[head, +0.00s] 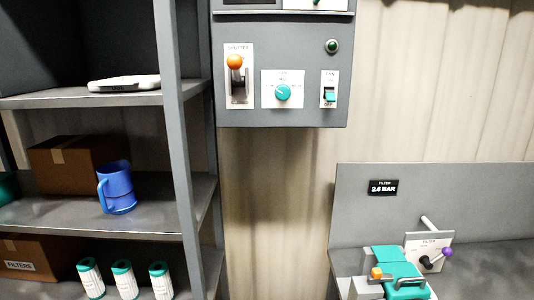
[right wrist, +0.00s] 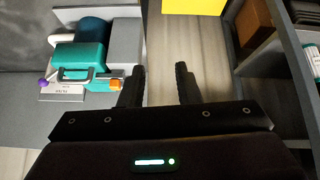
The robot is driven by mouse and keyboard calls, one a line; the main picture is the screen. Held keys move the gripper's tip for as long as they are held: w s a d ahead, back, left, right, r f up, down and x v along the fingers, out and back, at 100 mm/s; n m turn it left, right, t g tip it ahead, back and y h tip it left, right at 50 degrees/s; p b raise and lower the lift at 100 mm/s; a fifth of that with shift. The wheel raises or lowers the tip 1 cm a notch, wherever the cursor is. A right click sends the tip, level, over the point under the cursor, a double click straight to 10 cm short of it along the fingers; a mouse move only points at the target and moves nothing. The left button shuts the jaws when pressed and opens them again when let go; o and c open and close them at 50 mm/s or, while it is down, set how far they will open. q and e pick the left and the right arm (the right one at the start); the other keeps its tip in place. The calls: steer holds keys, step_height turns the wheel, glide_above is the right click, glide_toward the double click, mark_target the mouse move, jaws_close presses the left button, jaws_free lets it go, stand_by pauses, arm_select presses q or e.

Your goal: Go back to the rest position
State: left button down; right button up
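My right gripper (right wrist: 159,72) shows in the right wrist view with its two dark fingers apart. Nothing is between them; pale wall or floor shows through the gap. To the left of the fingers in that view is a teal filter housing (right wrist: 80,62) with a grey handle and an orange latch, apart from the fingers as far as I can see. The same teal housing (head: 395,262) shows at the bottom right of the head view. Neither gripper shows in the head view, and my left gripper is in no view.
A grey shelf (head: 190,150) at left holds a blue mug (head: 117,188), cardboard boxes (head: 75,163) and several white-and-teal canisters (head: 122,280). A control panel (head: 283,110) hangs at the middle. A purple-knobbed lever (head: 437,258) is beside the housing. Bare wall (head: 272,210) lies between.

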steer(key=s+a+f+g, duration=0.15)
steer(key=s+f, duration=0.25)
steer(key=s, duration=0.5)
steer(key=s+f+g, duration=0.2)
steer(key=s+f, duration=0.2)
steer(key=s, duration=0.4)
steer(key=s+f+n+g+b, duration=0.2)
steer(key=f+b, duration=0.7)
steer(key=f, duration=3.1)
steer(key=s+d+f+b, duration=0.3)
steer(key=s+f+b, duration=0.2)
steer(key=s+f, duration=1.5)
step_height(320, 180, down, 2)
steer(key=shift+d+f+m, duration=0.15)
steer(key=shift+f+m, duration=0.05)
steer(key=shift+m, duration=0.2)
steer(key=shift+o, duration=0.3)
steer(key=shift+g, duration=0.25)
